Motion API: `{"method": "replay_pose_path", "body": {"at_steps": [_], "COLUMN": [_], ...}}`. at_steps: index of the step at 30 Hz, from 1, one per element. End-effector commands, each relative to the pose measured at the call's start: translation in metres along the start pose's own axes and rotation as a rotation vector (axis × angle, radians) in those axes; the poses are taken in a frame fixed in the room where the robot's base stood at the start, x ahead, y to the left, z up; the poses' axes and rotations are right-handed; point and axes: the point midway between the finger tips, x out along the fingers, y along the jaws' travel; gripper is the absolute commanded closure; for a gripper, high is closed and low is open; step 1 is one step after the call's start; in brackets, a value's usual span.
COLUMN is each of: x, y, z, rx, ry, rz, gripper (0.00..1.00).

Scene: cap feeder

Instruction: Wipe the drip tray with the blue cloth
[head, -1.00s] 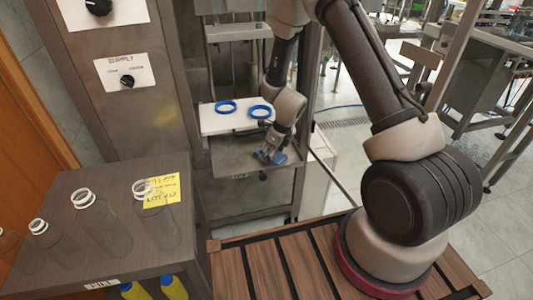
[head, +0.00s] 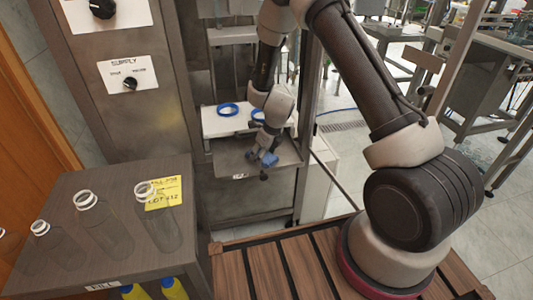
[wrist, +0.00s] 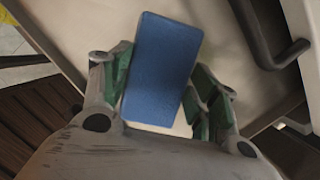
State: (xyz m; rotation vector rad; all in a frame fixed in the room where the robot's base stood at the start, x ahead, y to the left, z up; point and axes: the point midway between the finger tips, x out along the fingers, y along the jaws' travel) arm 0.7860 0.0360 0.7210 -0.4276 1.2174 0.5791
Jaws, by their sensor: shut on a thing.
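The drip tray (head: 228,160) is a grey metal tray under a white shelf, in the middle of the head view. My gripper (head: 262,154) points down over the tray's right front part. It is shut on the blue cloth (head: 269,159), a small folded-looking pad. In the wrist view the cloth (wrist: 160,70) sits between the two green-padded fingers of my gripper (wrist: 158,82). Part of the tray behind the gripper is hidden. I cannot tell whether the cloth touches the tray.
Blue rings (head: 228,109) lie on the white shelf (head: 213,124) just above the tray; one is partly behind my wrist. Several clear bottles (head: 158,218) and a yellow note (head: 164,193) stand on the metal cabinet (head: 62,254) at left. A post borders the tray's right side.

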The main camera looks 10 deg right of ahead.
Motion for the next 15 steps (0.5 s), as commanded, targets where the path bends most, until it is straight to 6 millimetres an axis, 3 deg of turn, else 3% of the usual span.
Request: {"method": "replay_pose_path", "body": {"at_steps": [9,15], "x": [0.005,0.006], "y": [0.025,0.031], "z": [0.015,0.021], "rx": [-0.004,-0.001], "ry": [0.005,0.004], "rz": [0.005,0.004], "gripper": [0.59,0.59]}}
